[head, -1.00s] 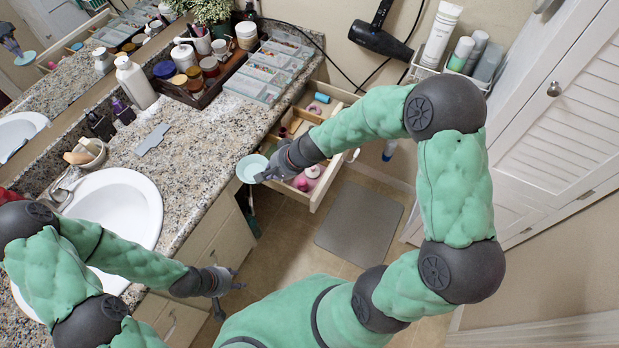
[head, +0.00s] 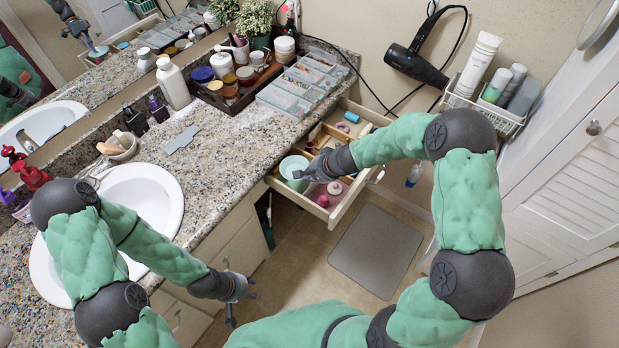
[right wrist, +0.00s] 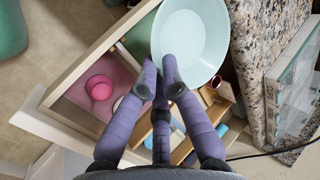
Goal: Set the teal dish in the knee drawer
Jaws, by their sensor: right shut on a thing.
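The teal dish (head: 294,168) is a pale, round, shallow bowl. My right gripper (head: 306,172) is shut on its rim and holds it over the front left part of the open knee drawer (head: 335,218). In the right wrist view the dish (right wrist: 190,40) is at the top, with the fingers of the right gripper (right wrist: 166,85) at its near rim. It hides part of the drawer (right wrist: 75,72) below; I cannot tell whether it touches the bottom. My left gripper (head: 240,300) has its fingers apart and empty, beside the cabinet front.
The drawer has wooden dividers and holds a pink jar (head: 334,188) and several small items. The granite counter (head: 225,150) is to its left, with clear organizers (head: 290,92) near its edge. A grey mat (head: 376,250) lies on the floor.

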